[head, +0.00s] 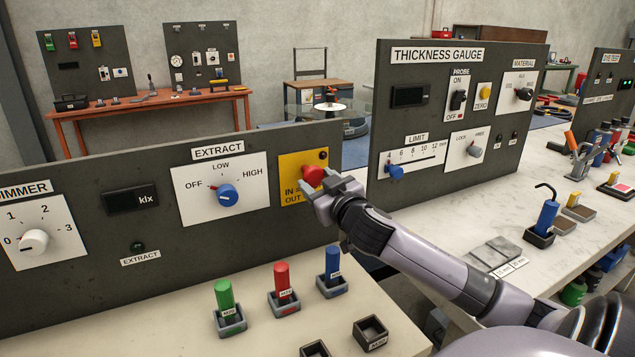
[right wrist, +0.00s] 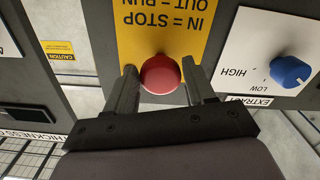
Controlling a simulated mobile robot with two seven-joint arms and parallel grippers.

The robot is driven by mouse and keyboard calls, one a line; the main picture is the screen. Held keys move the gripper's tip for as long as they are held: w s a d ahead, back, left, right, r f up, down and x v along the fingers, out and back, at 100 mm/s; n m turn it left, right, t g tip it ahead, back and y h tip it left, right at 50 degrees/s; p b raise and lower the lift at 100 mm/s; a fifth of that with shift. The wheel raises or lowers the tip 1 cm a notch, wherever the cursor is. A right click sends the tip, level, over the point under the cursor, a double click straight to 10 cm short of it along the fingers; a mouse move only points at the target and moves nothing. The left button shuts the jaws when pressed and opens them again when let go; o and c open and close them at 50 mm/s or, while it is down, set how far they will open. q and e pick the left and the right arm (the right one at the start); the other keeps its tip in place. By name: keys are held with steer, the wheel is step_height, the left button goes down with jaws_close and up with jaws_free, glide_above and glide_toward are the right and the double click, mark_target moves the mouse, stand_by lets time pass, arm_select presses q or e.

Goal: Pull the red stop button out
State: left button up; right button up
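The red stop button (head: 313,174) sits on a yellow plate (head: 290,165) marked IN and OUT, at the right end of the dark EXTRACT panel. My right gripper (head: 321,187) is at the button, with its arm coming in from the right. In the right wrist view the round red button (right wrist: 160,75) lies between the two fingers of the gripper (right wrist: 161,80). The fingers stand apart, one on each side of it, with what look like narrow gaps. The button's stem is hidden behind its head. My left gripper is not in view.
A blue EXTRACT knob (head: 226,195) is left of the yellow plate. Green (head: 223,294), red (head: 283,281) and blue (head: 333,262) pegs stand in holders on the bench below. The THICKNESS GAUGE panel (head: 450,110) rises to the right, behind my arm.

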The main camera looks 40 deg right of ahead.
steer(key=shift+o, duration=1.3)
steer(key=shift+s, duration=0.2)
steer(key=v, duration=0.7)
steer(key=shift+b, duration=0.4)
steer(key=shift+s, duration=0.1)
